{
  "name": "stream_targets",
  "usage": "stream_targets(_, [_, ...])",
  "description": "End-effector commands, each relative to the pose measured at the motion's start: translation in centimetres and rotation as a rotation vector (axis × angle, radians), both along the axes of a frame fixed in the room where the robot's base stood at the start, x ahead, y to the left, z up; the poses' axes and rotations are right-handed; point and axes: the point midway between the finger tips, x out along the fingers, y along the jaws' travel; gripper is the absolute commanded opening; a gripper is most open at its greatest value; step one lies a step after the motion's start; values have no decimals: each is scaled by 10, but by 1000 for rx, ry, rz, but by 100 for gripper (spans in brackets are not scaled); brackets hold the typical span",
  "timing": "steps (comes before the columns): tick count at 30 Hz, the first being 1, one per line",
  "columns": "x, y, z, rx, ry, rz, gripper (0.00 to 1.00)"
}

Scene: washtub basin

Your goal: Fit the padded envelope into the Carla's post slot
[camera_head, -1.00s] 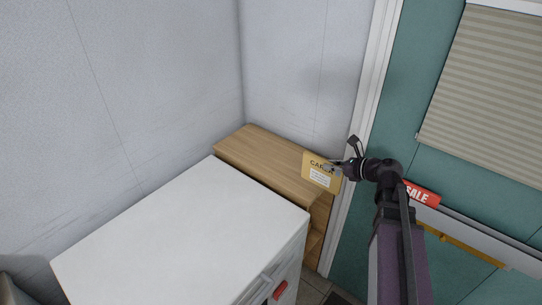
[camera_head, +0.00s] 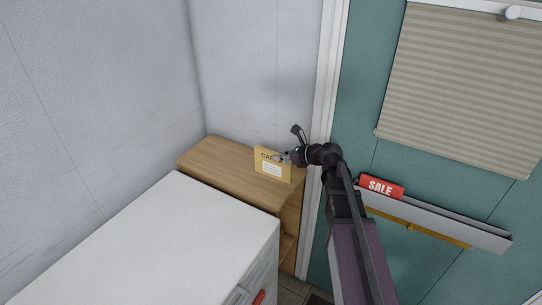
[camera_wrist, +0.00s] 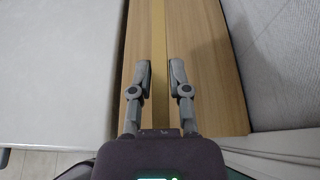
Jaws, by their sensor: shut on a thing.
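The padded envelope (camera_head: 272,168) is a flat yellow packet with dark lettering starting "CA" and a white label. It stands upright in front of or over the right part of the wooden cabinet top; I cannot tell if it touches it. My gripper (camera_head: 284,158) is shut on its upper right side. In the wrist view the envelope (camera_wrist: 158,50) shows edge-on as a thin yellow strip between the fingers of my gripper (camera_wrist: 160,74). Carla's post slot cannot be made out; the open side of the wooden cabinet (camera_head: 225,158) shows partly, with no readable label.
A white-topped appliance or cabinet (camera_head: 150,245) stands in front of the wooden cabinet. Walls close the corner behind. At right is a teal door with a blind (camera_head: 455,85), a grey ledge (camera_head: 450,220) and a red SALE sign (camera_head: 381,187). The cabinet top's left part is clear.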

Motion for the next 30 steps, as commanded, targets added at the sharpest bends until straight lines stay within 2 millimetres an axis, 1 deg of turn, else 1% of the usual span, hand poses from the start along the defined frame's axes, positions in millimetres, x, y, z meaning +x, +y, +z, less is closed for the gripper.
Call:
stream_targets(1, [13,5,-2,0,0,2,0])
stream_targets(3, [23,10,-3,0,0,1,0])
stream_targets(7, [36,18,-4,2,1,1,0])
stream_targets(11, [41,21,-4,2,1,1,0])
stream_targets(23, [42,22,-4,1,0,1,0])
stream_targets(26, [48,25,-5,1,0,2,0])
stream_targets(30, [64,33,-7,1,0,2,0])
